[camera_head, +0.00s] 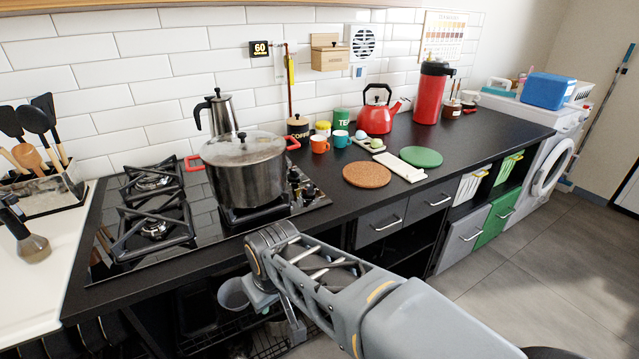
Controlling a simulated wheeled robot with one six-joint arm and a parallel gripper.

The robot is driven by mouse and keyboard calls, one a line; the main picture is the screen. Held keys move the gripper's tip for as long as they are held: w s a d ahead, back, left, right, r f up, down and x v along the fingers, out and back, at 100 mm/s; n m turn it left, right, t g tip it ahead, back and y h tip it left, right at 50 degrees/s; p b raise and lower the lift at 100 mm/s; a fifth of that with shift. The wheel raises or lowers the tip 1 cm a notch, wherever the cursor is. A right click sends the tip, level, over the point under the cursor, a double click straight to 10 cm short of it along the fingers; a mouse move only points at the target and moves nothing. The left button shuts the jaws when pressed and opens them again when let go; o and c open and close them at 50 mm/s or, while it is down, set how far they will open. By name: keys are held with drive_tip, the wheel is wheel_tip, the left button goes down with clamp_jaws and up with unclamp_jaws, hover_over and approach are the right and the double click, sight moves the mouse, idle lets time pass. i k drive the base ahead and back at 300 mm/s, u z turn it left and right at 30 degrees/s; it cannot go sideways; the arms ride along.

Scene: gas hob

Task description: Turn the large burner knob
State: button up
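The black gas hob (110,262) is set in the dark counter at the left. Its dark knobs (308,191) sit close together near the right edge, just right of the large steel pot (245,180). They are small, and I cannot tell which one is the large burner's; the pot may hide part of the group. The pot has red handles and a lid and stands on the right burner. The end of my arm with my gripper (262,298) is low, in front of the counter edge and below the knobs, apart from them. Its fingers are not clear.
A moka pot (217,113) stands behind the steel pot. A cork mat (367,174), an orange mug (319,144) and a red kettle (376,116) are right of the knobs. Below the counter are an open shelf and drawers (380,226). Floor is free at the right.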

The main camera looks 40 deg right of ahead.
sight(308, 192)
drive_tip(key=z, duration=0.8)
drive_tip(key=k, duration=0.15)
drive_tip(key=z, duration=0.05)
